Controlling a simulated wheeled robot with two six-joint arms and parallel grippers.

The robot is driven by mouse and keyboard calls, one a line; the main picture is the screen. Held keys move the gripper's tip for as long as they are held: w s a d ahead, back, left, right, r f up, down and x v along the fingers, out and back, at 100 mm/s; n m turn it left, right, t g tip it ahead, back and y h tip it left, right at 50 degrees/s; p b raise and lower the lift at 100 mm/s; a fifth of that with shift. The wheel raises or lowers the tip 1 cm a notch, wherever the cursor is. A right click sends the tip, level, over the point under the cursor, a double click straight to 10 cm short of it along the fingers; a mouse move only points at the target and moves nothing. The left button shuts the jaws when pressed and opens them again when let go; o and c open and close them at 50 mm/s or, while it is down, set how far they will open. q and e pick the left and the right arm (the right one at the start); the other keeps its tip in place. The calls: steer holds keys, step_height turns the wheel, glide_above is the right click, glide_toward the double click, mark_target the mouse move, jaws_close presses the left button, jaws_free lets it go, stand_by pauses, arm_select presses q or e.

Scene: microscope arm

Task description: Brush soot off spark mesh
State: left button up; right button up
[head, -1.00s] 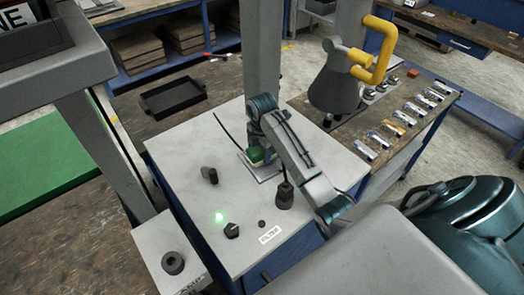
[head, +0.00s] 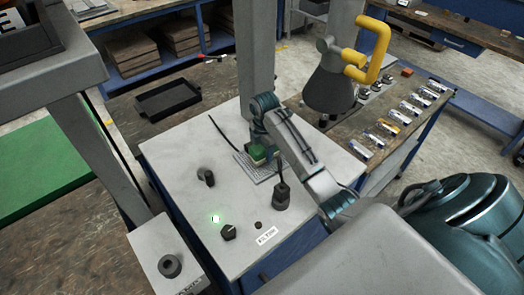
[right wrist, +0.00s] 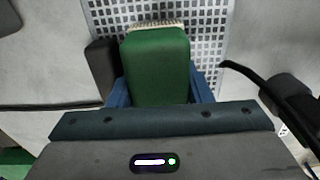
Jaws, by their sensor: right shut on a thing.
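My right gripper (right wrist: 160,97) is shut on a green brush (right wrist: 157,62). The brush has a fringe of pale bristles at its far end. In the right wrist view these bristles lie over the pale metal spark mesh (right wrist: 207,22), which has a grid of dark square holes. In the head view the green brush (head: 259,153) is at the mesh (head: 262,174), partly hidden by my right gripper (head: 261,146). I cannot tell how firmly the bristles touch. No clear soot patch shows on the visible mesh. My left gripper is not in view.
A vertical post (head: 257,50) stands behind the mesh. A black tray (head: 168,99) lies beyond, and a grey-yellow fixture (head: 330,85) at right.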

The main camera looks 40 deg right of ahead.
steer(key=shift+d, duration=1.25)
steer(key=shift+a, duration=0.2)
steer(key=shift+a+f, duration=0.15)
steer(key=shift+a, duration=1)
steer(key=shift+a, duration=1.3)
steer(key=shift+d, duration=0.1)
